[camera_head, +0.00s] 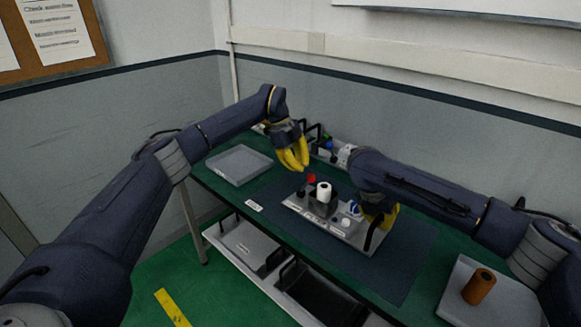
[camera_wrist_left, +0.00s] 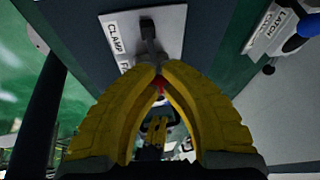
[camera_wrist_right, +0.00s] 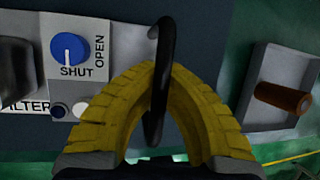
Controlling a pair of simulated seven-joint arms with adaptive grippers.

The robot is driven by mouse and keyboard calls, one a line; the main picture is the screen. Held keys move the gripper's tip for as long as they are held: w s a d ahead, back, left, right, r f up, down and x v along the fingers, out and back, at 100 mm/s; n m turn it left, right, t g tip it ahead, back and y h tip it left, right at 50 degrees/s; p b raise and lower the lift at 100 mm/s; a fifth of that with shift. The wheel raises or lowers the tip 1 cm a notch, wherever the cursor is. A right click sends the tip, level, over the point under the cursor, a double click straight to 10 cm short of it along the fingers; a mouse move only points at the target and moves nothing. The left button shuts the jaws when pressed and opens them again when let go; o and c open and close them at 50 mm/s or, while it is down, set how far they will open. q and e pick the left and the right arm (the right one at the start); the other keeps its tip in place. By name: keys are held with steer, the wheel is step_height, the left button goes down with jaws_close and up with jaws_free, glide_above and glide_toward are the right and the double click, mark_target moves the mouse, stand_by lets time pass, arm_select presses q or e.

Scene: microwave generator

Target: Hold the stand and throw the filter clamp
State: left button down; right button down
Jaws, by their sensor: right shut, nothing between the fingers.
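The stand is a pale grey plate (camera_head: 347,238) on the dark mat, carrying a white-topped filter (camera_head: 323,191), a blue-marked knob (camera_head: 354,208) and the red-tipped clamp lever (camera_head: 312,179). My left gripper (camera_head: 303,168) is shut, its fingertips together just above the red tip. The left wrist view shows the dark lever (camera_wrist_left: 149,38) on a plate labelled CLAMP, with the red tip partly hidden by my fingers. My right gripper (camera_wrist_right: 161,66) is shut at the stand's black right handle (camera_wrist_right: 165,45), which overlaps the fingers in the right wrist view; their contact is unclear.
An empty grey tray (camera_head: 240,164) lies on the bench left. Small parts stand along the back near a wall. The right wrist view shows a blue SHUT/OPEN dial (camera_wrist_right: 70,46).

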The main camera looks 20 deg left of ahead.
arm_select(q)
steer(key=shift+a+r, duration=0.2)
steer(key=shift+r, duration=0.1)
steer(key=v, duration=1.2)
arm_select(e)
steer(key=c, duration=2.1)
jaws_free()
steer(key=o, duration=0.6)
